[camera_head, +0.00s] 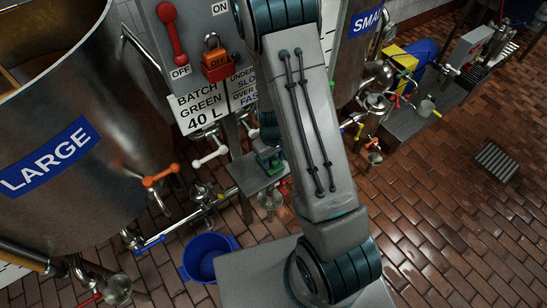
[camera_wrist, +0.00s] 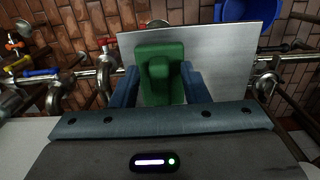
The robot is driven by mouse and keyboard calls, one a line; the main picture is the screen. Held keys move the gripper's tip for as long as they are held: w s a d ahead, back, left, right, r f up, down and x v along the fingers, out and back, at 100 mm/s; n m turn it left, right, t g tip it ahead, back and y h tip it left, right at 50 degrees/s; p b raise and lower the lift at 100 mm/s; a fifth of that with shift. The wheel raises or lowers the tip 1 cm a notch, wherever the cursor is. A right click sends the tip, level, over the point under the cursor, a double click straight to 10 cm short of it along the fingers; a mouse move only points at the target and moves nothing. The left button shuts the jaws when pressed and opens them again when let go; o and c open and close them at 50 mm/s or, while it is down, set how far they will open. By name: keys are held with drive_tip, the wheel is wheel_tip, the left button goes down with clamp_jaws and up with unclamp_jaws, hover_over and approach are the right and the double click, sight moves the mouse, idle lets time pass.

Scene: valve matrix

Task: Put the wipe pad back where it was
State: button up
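The wipe pad (camera_wrist: 160,72) is a green block with a raised middle part. In the wrist view it sits between the two blue fingers of my gripper (camera_wrist: 161,83), which lie against its left and right sides. My gripper looks shut on it. The grey shelf plate (camera_wrist: 222,62) shows behind the pad. In the head view the green pad (camera_head: 268,160) is small and partly hidden, at the small grey shelf (camera_head: 247,181). I cannot tell whether the pad rests on the shelf or is just above it.
A large steel tank (camera_head: 75,150) stands at left, with an orange-handled valve (camera_head: 160,176) and pipes beside it. A control panel with a red lever (camera_head: 171,32) rises behind the shelf. A blue bucket (camera_head: 208,256) is on the floor. The tiled floor at right is mostly clear.

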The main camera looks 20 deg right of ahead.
drive_tip(key=shift+r, duration=0.1)
wheel_tip(320, 180, up, 8)
drive_tip(key=shift+w+a+f+p, duration=0.1)
drive_tip(key=shift+f+p, duration=0.1)
drive_tip(key=shift+p, duration=0.35)
wheel_tip(320, 180, up, 12)
drive_tip(key=m+t+y, duration=0.1)
drive_tip(key=m, duration=0.1)
hover_over(273, 160)
drive_tip(key=s+a, duration=0.1)
drive_tip(key=s, duration=0.4)
drive_tip(key=s+r+m+t, duration=0.1)
drive_tip(key=s+r, duration=0.8)
drive_tip(key=shift+d+m+t+h, duration=0.2)
drive_tip(key=shift+m+t+h, duration=0.1)
drive_tip(key=shift+t, duration=0.1)
